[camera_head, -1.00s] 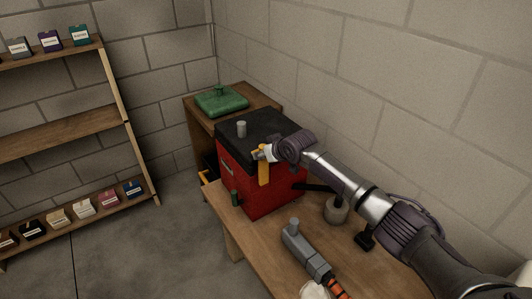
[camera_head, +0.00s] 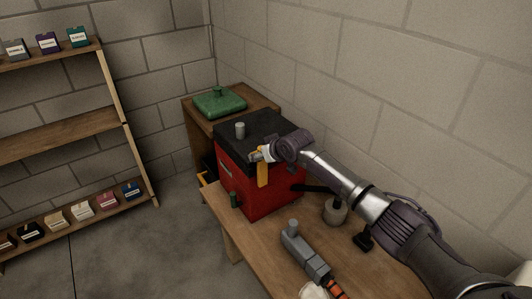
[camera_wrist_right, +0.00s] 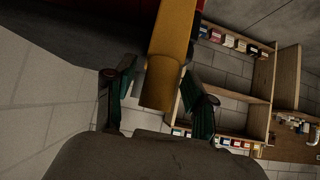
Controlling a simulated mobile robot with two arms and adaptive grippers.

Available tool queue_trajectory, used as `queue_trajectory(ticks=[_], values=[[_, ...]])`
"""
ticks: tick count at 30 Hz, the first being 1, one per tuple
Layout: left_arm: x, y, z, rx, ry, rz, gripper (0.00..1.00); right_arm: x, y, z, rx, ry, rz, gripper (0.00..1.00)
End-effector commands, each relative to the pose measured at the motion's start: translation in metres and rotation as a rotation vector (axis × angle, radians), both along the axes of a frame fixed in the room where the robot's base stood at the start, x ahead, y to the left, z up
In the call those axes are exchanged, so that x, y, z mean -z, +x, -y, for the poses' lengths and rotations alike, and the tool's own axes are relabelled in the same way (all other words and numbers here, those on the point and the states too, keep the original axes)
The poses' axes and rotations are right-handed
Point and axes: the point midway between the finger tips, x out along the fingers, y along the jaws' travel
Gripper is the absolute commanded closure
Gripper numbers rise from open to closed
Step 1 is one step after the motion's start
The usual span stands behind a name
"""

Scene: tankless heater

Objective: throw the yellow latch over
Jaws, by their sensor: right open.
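The yellow latch (camera_head: 263,172) hangs down the front of the red box (camera_head: 275,195) with a black lid (camera_head: 262,131). In the right wrist view the yellow latch (camera_wrist_right: 170,55) is large and reaches down between the two fingers. My right gripper (camera_head: 257,155) is at the latch's upper part, near the lid's edge. The same gripper (camera_wrist_right: 158,95) is open in the wrist view, with one finger on each side of the latch. I cannot tell whether either finger touches it. My left gripper is not in view.
The red box stands on a wooden bench (camera_head: 262,248). A green lidded item (camera_head: 219,103) sits behind. A shelf (camera_head: 60,139) stands at the left, with open floor between.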

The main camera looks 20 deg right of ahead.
Motion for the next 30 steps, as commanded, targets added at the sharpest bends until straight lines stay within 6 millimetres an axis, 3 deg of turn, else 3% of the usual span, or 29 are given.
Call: queue_trajectory(ticks=[5,18,30], values=[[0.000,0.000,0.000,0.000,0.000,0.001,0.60,-0.010,-0.012,0.005,-0.001,0.000,0.001,0.45],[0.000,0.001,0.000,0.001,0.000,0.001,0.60,-0.062,-0.068,0.025,0.000,-0.001,0.001,0.45],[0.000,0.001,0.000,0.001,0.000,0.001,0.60,-0.076,-0.084,0.031,0.001,-0.001,-0.001,0.45]])
